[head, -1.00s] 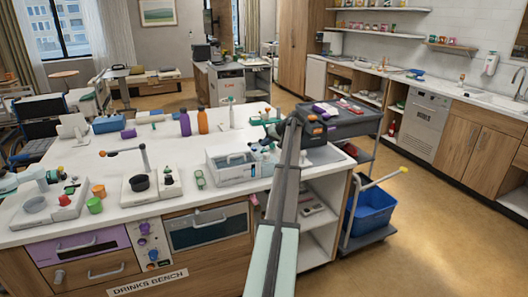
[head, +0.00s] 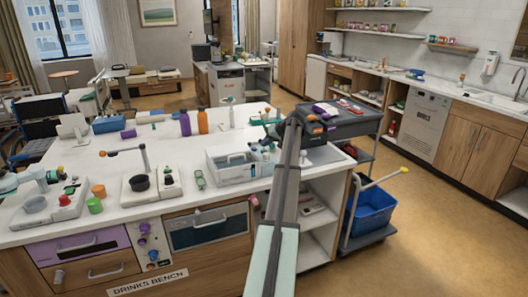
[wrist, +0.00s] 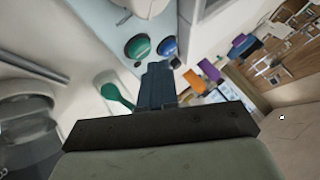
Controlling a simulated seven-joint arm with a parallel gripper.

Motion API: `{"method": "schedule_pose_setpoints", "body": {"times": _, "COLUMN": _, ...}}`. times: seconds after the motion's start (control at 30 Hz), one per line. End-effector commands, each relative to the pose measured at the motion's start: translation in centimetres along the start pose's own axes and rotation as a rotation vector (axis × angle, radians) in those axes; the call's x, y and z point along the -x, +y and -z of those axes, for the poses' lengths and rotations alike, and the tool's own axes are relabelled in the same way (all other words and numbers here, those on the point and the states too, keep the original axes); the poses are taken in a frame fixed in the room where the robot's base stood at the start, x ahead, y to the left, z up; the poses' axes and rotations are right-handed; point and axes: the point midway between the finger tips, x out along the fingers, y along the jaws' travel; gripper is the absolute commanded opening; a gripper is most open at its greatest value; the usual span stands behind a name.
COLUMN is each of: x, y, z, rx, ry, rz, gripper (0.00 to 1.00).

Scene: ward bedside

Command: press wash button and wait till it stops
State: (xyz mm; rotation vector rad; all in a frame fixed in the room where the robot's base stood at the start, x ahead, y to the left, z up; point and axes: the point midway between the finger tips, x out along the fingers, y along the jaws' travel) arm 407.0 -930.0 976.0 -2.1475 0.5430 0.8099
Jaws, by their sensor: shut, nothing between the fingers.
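My gripper (wrist: 160,82) is shut and empty in the wrist view, its dark fingertips close together. A green round button (wrist: 138,46) and a blue round button (wrist: 168,48) sit side by side on a pale panel (wrist: 98,16) just beyond the fingertips. The blue one is nearly in line with the tips. I cannot tell whether the fingers touch either button, and no label for wash is readable. In the head view my arm reaches over the bench's right end, where a small device (head: 264,122) with a green top stands beside the sink; the fingertips are hard to make out there.
In the wrist view a green spoon-shaped part (wrist: 116,94) lies left of the fingers. In the head view a white caddy (head: 232,172) stands on the white bench (head: 110,140) left of my arm.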

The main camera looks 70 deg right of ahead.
Motion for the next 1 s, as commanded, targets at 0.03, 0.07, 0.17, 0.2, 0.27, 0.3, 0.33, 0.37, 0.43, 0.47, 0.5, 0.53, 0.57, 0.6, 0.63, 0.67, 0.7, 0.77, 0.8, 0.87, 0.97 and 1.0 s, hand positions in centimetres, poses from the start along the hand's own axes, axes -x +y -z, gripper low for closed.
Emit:
{"method": "schedule_pose_setpoints", "body": {"times": 0.03, "x": 0.00, "y": 0.00, "z": 0.00, "rx": 0.000, "ry": 0.000, "rz": 0.000, "gripper": 0.00}}
{"method": "schedule_pose_setpoints", "body": {"times": 0.07, "x": 0.00, "y": 0.00, "z": 0.00, "rx": 0.000, "ry": 0.000, "rz": 0.000, "gripper": 0.00}}
{"method": "schedule_pose_setpoints", "body": {"times": 0.17, "x": 0.00, "y": 0.00, "z": 0.00, "rx": 0.000, "ry": 0.000, "rz": 0.000, "gripper": 0.00}}
{"method": "schedule_pose_setpoints", "body": {"times": 0.2, "x": 0.00, "y": 0.00, "z": 0.00, "rx": 0.000, "ry": 0.000, "rz": 0.000, "gripper": 0.00}}
{"method": "schedule_pose_setpoints", "body": {"times": 0.27, "x": 0.00, "y": 0.00, "z": 0.00, "rx": 0.000, "ry": 0.000, "rz": 0.000, "gripper": 0.00}}
{"method": "schedule_pose_setpoints", "body": {"times": 0.3, "x": 0.00, "y": 0.00, "z": 0.00, "rx": 0.000, "ry": 0.000, "rz": 0.000, "gripper": 0.00}}
{"method": "schedule_pose_setpoints", "body": {"times": 0.33, "x": 0.00, "y": 0.00, "z": 0.00, "rx": 0.000, "ry": 0.000, "rz": 0.000, "gripper": 0.00}}
{"method": "schedule_pose_setpoints", "body": {"times": 0.37, "x": 0.00, "y": 0.00, "z": -0.01, "rx": 0.000, "ry": 0.000, "rz": 0.000, "gripper": 0.00}}
{"method": "schedule_pose_setpoints", "body": {"times": 0.43, "x": 0.00, "y": 0.00, "z": 0.00, "rx": 0.000, "ry": 0.000, "rz": 0.000, "gripper": 0.00}}
{"method": "schedule_pose_setpoints", "body": {"times": 0.47, "x": 0.00, "y": 0.00, "z": 0.00, "rx": 0.000, "ry": 0.000, "rz": 0.000, "gripper": 0.00}}
{"method": "schedule_pose_setpoints", "body": {"times": 0.5, "x": 0.00, "y": 0.00, "z": 0.00, "rx": 0.000, "ry": 0.000, "rz": 0.000, "gripper": 0.00}}
{"method": "schedule_pose_setpoints", "body": {"times": 0.53, "x": -0.01, "y": 0.00, "z": 0.00, "rx": 0.000, "ry": 0.000, "rz": 0.000, "gripper": 0.00}}
{"method": "schedule_pose_setpoints", "body": {"times": 0.57, "x": -0.01, "y": 0.00, "z": 0.00, "rx": 0.000, "ry": 0.000, "rz": 0.000, "gripper": 0.00}}
{"method": "schedule_pose_setpoints", "body": {"times": 0.6, "x": -0.01, "y": 0.00, "z": 0.00, "rx": 0.000, "ry": 0.000, "rz": 0.000, "gripper": 0.00}}
{"method": "schedule_pose_setpoints", "body": {"times": 0.63, "x": 0.00, "y": 0.00, "z": 0.00, "rx": 0.000, "ry": 0.000, "rz": 0.000, "gripper": 0.00}}
{"method": "schedule_pose_setpoints", "body": {"times": 0.67, "x": 0.00, "y": 0.01, "z": -0.01, "rx": 0.000, "ry": 0.000, "rz": 0.000, "gripper": 0.00}}
{"method": "schedule_pose_setpoints", "body": {"times": 0.7, "x": -0.02, "y": 0.02, "z": -0.01, "rx": 0.000, "ry": 0.000, "rz": 0.000, "gripper": 0.00}}
{"method": "schedule_pose_setpoints", "body": {"times": 0.77, "x": -0.07, "y": 0.06, "z": -0.06, "rx": 0.000, "ry": 0.000, "rz": 0.000, "gripper": 0.00}}
{"method": "schedule_pose_setpoints", "body": {"times": 0.8, "x": -0.13, "y": 0.10, "z": -0.10, "rx": 0.000, "ry": 0.000, "rz": 0.000, "gripper": 0.00}}
{"method": "schedule_pose_setpoints", "body": {"times": 0.87, "x": -0.24, "y": 0.19, "z": -0.19, "rx": 0.000, "ry": 0.000, "rz": 0.000, "gripper": 0.00}}
{"method": "schedule_pose_setpoints", "body": {"times": 0.97, "x": -0.47, "y": 0.36, "z": -0.35, "rx": 0.000, "ry": 0.000, "rz": 0.000, "gripper": 0.00}}
{"method": "schedule_pose_setpoints", "body": {"times": 1.0, "x": -0.54, "y": 0.41, "z": -0.41, "rx": 0.000, "ry": 0.000, "rz": 0.000, "gripper": 0.00}}
